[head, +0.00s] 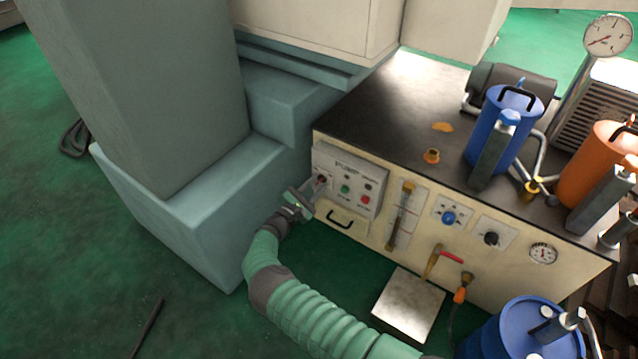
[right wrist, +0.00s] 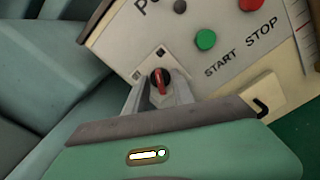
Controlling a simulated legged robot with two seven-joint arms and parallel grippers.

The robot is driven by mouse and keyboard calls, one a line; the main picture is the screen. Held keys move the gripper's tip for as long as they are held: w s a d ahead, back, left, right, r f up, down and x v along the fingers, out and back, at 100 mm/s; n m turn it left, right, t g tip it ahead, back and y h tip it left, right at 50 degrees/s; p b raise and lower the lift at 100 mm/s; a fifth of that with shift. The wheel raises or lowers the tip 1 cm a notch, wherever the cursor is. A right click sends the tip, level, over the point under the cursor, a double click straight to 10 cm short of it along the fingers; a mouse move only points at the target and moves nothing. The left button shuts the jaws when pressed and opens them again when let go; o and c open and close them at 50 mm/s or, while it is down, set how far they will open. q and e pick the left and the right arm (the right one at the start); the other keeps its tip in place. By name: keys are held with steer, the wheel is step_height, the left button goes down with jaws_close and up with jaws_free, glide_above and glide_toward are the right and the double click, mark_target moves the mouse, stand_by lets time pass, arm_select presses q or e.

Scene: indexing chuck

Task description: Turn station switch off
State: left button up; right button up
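The station switch (right wrist: 160,80) is a small rotary knob with a red handle on a light plate at the lower left corner of the control panel. In the head view the control panel (head: 361,180) is on the left front of the cream station, and my right gripper hides part of the switch. My right gripper (head: 318,186) is at the panel. In the right wrist view its fingers (right wrist: 160,92) stand on either side of the knob, with a gap seeming to show; contact cannot be told. My left gripper is not in view.
A green START button (right wrist: 206,39) and a red STOP button (right wrist: 249,4) are beside the switch. A black drawer handle (head: 340,219) is below the panel. A blue-green machine base (head: 200,205) stands close on the left.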

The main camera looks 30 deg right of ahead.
steer(key=c, duration=0.4)
jaws_close()
steer(key=shift+n, duration=0.5)
steer(key=shift+w+a+r+n+b, duration=0.15)
steer(key=shift+n+b, duration=0.7)
steer(key=shift+n, duration=1.9)
steer(key=shift+w+d+f+n+b, duration=0.1)
steer(key=shift+n+b, duration=0.75)
steer(key=shift+n, duration=1.9)
